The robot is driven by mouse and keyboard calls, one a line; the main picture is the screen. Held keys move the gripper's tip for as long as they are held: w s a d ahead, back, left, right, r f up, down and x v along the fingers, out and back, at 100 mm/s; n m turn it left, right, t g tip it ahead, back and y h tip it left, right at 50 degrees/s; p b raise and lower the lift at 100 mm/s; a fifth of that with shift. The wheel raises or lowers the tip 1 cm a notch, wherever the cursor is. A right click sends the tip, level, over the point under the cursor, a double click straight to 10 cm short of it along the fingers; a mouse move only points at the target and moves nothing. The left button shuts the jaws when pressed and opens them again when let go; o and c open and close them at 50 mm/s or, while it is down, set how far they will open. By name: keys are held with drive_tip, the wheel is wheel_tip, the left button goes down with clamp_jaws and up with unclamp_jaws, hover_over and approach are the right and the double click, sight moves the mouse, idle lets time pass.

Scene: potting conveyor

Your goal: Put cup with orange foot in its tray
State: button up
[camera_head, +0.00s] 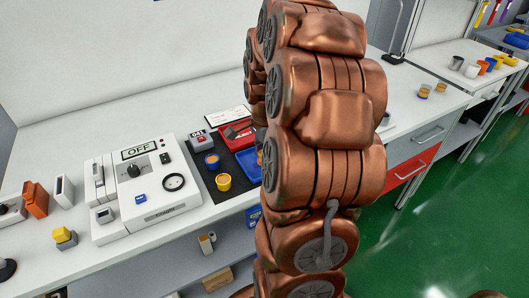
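A small cup (212,160) on the dark mat (208,183) shows an orange part and a bluish-dark part; I cannot tell which part is its foot. Just below it stands a yellow-orange cup (223,182). Two small cups with orange-yellow bands, a left one (424,91) and a right one (441,87), stand on the white bench to the right of my arm. A red tray (231,142) holds something dark grey. A blue tray (247,156) lies below it, partly behind my arm. My gripper is not visible; my copper arm hides that area.
A white device (146,190) with an OFF display fills the left bench. A yellow-topped block (63,237) and an orange block (36,199) stand left of it. More cups, one white (472,71), stand on the far right bench. Green floor (440,210) is open at right.

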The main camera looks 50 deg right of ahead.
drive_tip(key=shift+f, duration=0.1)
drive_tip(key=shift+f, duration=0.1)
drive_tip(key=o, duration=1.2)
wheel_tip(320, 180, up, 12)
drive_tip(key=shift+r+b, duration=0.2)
drive_tip(key=shift+b, duration=0.8)
